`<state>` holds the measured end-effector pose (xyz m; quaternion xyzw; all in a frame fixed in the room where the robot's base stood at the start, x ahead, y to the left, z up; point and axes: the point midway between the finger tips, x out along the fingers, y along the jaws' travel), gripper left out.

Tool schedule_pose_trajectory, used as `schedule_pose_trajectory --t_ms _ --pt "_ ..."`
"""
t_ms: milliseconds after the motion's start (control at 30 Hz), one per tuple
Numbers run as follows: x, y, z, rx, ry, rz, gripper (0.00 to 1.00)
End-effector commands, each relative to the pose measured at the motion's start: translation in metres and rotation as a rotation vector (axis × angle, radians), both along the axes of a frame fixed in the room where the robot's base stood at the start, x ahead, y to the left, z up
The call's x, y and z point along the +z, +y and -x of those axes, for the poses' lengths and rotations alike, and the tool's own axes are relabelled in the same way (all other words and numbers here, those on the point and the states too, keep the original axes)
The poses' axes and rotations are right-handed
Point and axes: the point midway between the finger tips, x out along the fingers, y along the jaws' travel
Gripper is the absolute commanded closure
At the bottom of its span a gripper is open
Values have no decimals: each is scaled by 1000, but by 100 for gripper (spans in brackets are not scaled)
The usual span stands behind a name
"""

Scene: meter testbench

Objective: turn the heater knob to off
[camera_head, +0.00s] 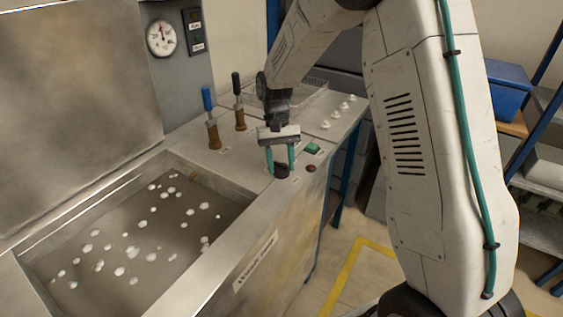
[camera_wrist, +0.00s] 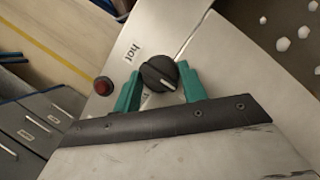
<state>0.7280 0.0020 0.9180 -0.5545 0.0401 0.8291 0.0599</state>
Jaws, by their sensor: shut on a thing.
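In the head view the knob (camera_head: 282,171) shows as a dark disc at the bench's front edge, below the teal fingers of my gripper (camera_head: 280,163).
A red button (camera_wrist: 103,86) is close beside the knob, and a green switch (camera_head: 312,148) is behind it. Two upright levers (camera_head: 212,125) stand to the left. The open tank (camera_head: 120,245) with white balls lies left. A gauge (camera_head: 161,38) is on the back panel.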

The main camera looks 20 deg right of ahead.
Motion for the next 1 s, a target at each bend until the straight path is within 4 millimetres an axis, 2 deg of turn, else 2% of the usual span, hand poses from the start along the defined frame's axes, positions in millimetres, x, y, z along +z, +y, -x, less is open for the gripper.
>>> schedule_pose_trajectory --t_ms 367,400,433,467,767,867,1000 --pt "1 0 -2 4 -5 -1 81" --pt "1 0 -2 4 -5 -1 47" --pt "1 0 -2 3 -5 0 39" --pt "1 0 -1 3 -4 -1 36" --pt "2 0 -1 3 -2 -1 36" --pt "11 -1 -6 3 -4 -1 36" --pt "33 -2 -15 3 -5 0 36"
